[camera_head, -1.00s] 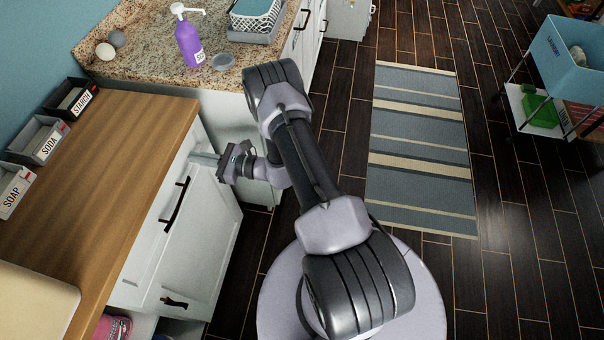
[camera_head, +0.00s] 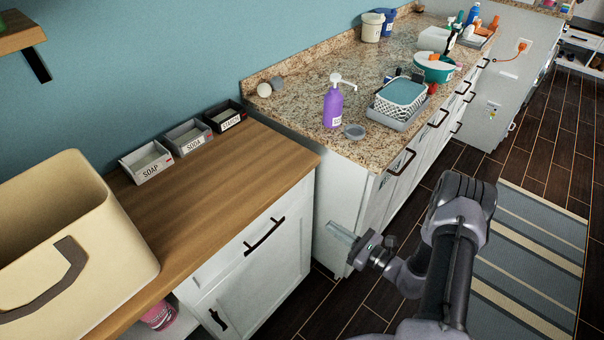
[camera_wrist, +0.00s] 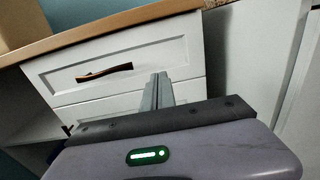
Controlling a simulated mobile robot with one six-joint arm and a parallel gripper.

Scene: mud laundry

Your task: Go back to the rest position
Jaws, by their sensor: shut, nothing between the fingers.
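My gripper (camera_head: 342,233) is shut and empty. My arm reaches up from the bottom right of the head view, bent at the elbow. I cannot tell how far the fingertips are from the cabinet.
The wooden top holds small bins marked SOAP (camera_head: 147,162), SODA (camera_head: 187,138) and STARCH (camera_head: 226,117), and a cream basket (camera_head: 70,230). A purple bottle (camera_head: 333,106) and a white basket (camera_head: 398,100) stand on the granite. The striped rug (camera_head: 530,260) lies on open floor at right.

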